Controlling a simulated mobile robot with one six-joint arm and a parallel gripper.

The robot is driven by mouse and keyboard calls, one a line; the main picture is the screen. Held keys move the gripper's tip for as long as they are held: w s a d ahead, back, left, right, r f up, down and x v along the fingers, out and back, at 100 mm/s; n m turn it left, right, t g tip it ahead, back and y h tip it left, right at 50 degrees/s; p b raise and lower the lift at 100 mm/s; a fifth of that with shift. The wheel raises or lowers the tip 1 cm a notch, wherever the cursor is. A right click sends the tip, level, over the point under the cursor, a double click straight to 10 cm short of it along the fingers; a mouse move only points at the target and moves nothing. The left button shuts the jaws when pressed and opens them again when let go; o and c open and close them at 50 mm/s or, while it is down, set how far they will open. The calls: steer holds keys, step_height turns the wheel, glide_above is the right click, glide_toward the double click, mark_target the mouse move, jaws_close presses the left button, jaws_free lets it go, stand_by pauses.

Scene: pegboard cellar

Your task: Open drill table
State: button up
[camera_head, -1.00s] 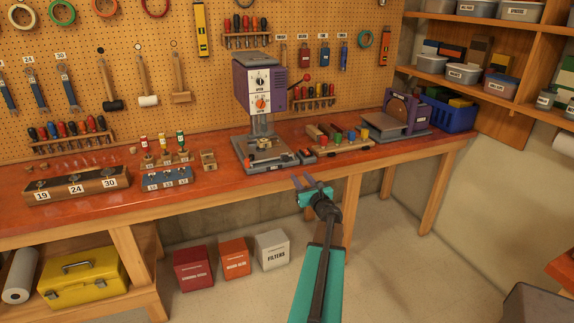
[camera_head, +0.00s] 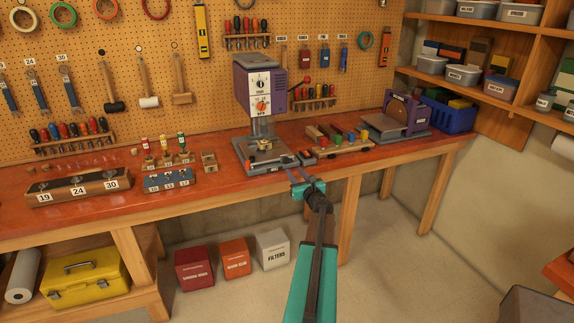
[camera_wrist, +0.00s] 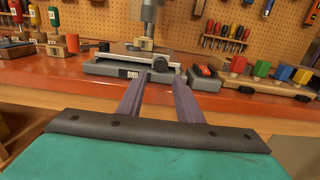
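The purple and white drill press (camera_head: 262,90) stands on the bench against the pegboard. Its grey base and low table (camera_head: 264,160) carry a metal plate and a small brass-coloured block. In the wrist view the base front (camera_wrist: 105,69) bears a partly readable dark label, and a silver rounded part (camera_wrist: 160,64) shows just beyond my fingertips. My gripper (camera_head: 297,168) is just off the right front of the base. Its two dark fingers (camera_wrist: 161,80) are apart with nothing held between them. Whether a fingertip touches the base cannot be told.
A small red and dark box (camera_wrist: 205,72) sits right of the base. A wooden rack with coloured blocks (camera_head: 340,140) and a sander (camera_head: 400,115) stand further right. A blue socket holder (camera_head: 168,180) is at left.

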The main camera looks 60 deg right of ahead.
mark_target(287, 162)
steer(key=shift+p+x, duration=1.45)
steer(key=shift+x, duration=2.7)
jaws_close()
